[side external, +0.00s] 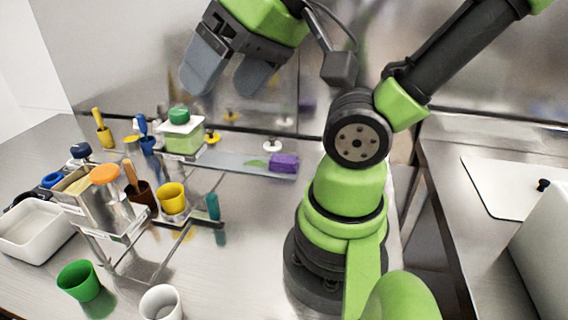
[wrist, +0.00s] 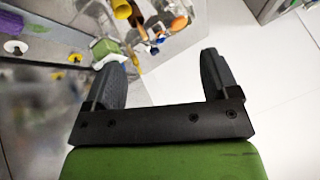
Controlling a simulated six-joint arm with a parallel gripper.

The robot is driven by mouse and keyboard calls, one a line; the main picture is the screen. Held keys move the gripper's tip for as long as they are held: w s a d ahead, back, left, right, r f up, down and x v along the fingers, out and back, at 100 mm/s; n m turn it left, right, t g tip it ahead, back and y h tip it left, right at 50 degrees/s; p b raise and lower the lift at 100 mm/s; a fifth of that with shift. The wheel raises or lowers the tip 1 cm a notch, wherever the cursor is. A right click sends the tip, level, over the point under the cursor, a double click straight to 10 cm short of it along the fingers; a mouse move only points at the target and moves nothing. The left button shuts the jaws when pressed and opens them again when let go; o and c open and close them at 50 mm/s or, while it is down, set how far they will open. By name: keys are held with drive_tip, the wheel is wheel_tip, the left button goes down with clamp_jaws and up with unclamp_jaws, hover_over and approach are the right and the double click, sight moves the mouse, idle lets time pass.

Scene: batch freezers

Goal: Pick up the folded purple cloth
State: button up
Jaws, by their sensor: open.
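The folded purple cloth (side external: 285,162) is a small block lying at the right end of a narrow metal shelf at the back of the counter, in the side view. In the wrist view a purple patch (wrist: 12,22) shows at the upper left corner, cut by the frame edge. My gripper (side external: 222,88) is raised high above the counter, up and to the left of the cloth, with its two grey fingers apart and nothing between them. In the wrist view my gripper (wrist: 168,75) also shows wide apart and empty.
A green cup (side external: 78,281) and white cup (side external: 160,302) are in front.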

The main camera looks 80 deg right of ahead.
drive_tip(key=w+d+f+n+g+h, duration=0.15)
drive_tip(key=w+d+f, duration=0.25)
drive_tip(key=d, duration=0.4)
drive_tip(key=w+d+f+g+h, duration=0.2)
drive_tip(key=w+d+f+g, duration=0.15)
drive_tip(key=d, duration=0.45)
drive_tip(key=s+d+f, duration=0.2)
drive_tip(key=d+f, duration=0.2)
drive_tip(key=s+d+f+n+g+y, duration=0.1)
drive_tip(key=s+d+f, duration=0.1)
drive_tip(key=d+f, duration=0.2)
drive_tip(key=s+d+f+n+g, duration=0.1)
drive_tip(key=s+d+f, duration=0.2)
drive_tip(key=d+f, duration=0.1)
drive_tip(key=shift+f+n+y, duration=0.25)
drive_tip(key=shift+f, duration=0.2)
hover_over(284, 158)
drive_tip(key=f, duration=0.4)
drive_tip(key=shift+s+a+f, duration=0.15)
drive_tip(key=shift+a+f, duration=0.05)
drive_tip(key=shift+a, duration=0.1)
drive_tip(key=shift+d+f, duration=0.15)
drive_tip(key=shift+f, duration=1.3)
drive_tip(key=shift+d+f, duration=0.1)
drive_tip(key=shift+f, duration=1.3)
drive_tip(key=c, duration=1)
drive_tip(key=shift+r, duration=0.1)
